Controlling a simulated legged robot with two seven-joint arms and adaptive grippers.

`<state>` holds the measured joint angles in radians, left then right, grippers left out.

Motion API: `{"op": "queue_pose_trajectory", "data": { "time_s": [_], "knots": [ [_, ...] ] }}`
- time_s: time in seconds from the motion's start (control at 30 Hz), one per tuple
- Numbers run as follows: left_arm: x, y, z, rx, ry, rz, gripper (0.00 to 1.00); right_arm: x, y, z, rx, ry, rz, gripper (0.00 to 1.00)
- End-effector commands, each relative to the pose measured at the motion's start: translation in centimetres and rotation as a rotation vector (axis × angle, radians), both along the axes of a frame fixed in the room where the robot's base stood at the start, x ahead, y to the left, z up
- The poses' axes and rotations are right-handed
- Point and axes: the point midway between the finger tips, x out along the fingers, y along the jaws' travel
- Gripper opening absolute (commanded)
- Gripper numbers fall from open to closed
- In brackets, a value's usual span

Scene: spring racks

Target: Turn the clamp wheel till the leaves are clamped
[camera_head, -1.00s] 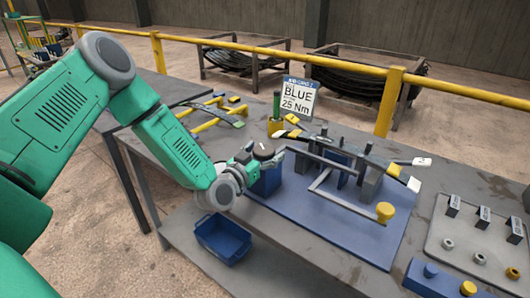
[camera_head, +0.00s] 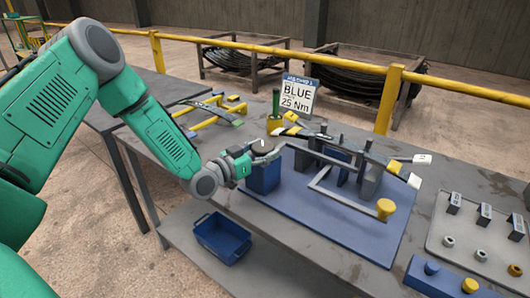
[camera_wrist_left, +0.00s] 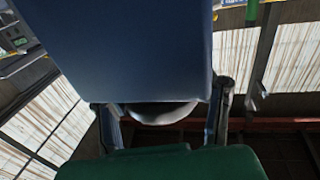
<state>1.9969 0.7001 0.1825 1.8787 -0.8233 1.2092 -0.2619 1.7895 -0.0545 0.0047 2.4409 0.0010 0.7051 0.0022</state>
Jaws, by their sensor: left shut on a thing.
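The clamp wheel (camera_head: 262,147) is a dark round disc beside the top of a blue block (camera_head: 264,176) on the blue base plate (camera_head: 300,215). My left gripper (camera_head: 250,158) is at the wheel and shut on it. In the left wrist view, its fingers (camera_wrist_left: 165,125) flank a pale rounded part, with a large blue face filling the top; exactly how they grip is partly hidden. The long dark leaves (camera_head: 335,158) lie between grey upright posts (camera_head: 370,180), with yellow and white tags at their ends. I cannot tell how tightly they sit. My right gripper is not in view.
A grey bent bar with a yellow knob (camera_head: 386,208) lies in front of the posts. A sign reading BLUE 25 Nm (camera_head: 298,94) stands behind. A grey tray (camera_head: 480,235) with sockets is at the right. A blue bin (camera_head: 222,238) is on the lower shelf.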

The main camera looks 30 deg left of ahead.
Motion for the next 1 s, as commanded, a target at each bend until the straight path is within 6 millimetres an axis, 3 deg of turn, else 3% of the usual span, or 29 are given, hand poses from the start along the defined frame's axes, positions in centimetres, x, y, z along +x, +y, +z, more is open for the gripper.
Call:
{"op": "queue_pose_trajectory", "data": {
  "time_s": [0.5,1.0],
  "knots": [
    [0.0,0.1,-0.2,0.006,-0.002,-0.457,0.25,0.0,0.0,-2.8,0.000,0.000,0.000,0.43],
    [-0.1,0.0,0.1,0.000,-0.003,-0.675,0.25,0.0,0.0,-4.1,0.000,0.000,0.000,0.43]
  ]
}}
